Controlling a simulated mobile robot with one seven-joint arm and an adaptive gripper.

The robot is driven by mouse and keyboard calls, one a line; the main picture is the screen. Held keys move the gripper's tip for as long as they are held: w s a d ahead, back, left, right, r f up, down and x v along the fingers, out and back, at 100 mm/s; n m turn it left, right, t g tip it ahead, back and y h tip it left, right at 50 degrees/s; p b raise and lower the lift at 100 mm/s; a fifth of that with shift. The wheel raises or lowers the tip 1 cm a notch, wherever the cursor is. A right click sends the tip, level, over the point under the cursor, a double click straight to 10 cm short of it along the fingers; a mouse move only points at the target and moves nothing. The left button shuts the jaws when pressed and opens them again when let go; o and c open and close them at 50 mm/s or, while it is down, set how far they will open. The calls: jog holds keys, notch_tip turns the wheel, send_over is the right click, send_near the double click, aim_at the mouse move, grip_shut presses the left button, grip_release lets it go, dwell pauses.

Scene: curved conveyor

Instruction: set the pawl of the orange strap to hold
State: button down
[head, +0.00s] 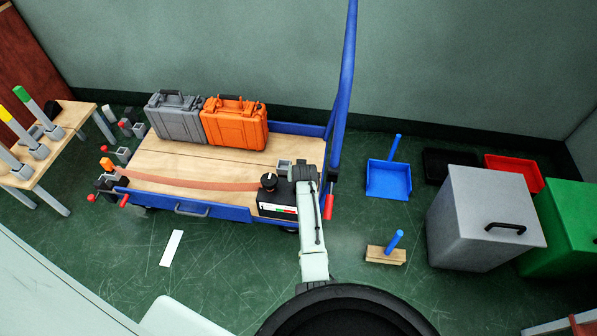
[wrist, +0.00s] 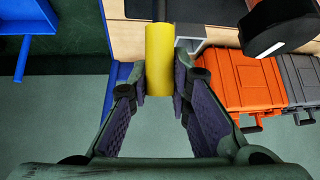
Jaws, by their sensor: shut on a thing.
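The orange strap (head: 200,184) runs along the front of a cart's wooden deck, from an orange end piece (head: 106,164) at the left to the right end. A black box (head: 277,210) with a round knob and a coloured scale stands by the strap's right end. In the wrist view my gripper (wrist: 160,85) is shut on a yellow cylindrical grip (wrist: 160,48) on a dark rod. A grey bracket (wrist: 190,36) is beside the grip. In the head view my arm hides the grip; the pawl cannot be made out clearly.
An orange case (head: 235,123) and a grey case (head: 175,117) stand at the deck's back. A blue upright bar (head: 346,80) rises at the cart's right end. Red handles (head: 328,206) stick out at the corners. The deck's middle (head: 205,163) is clear.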

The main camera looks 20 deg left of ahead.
jog(key=c, duration=1.4)
grip_release()
jog(key=shift+c, duration=0.2)
jog(key=shift+r, duration=0.1)
jog(key=v, duration=1.2)
jog(key=shift+a, duration=0.1)
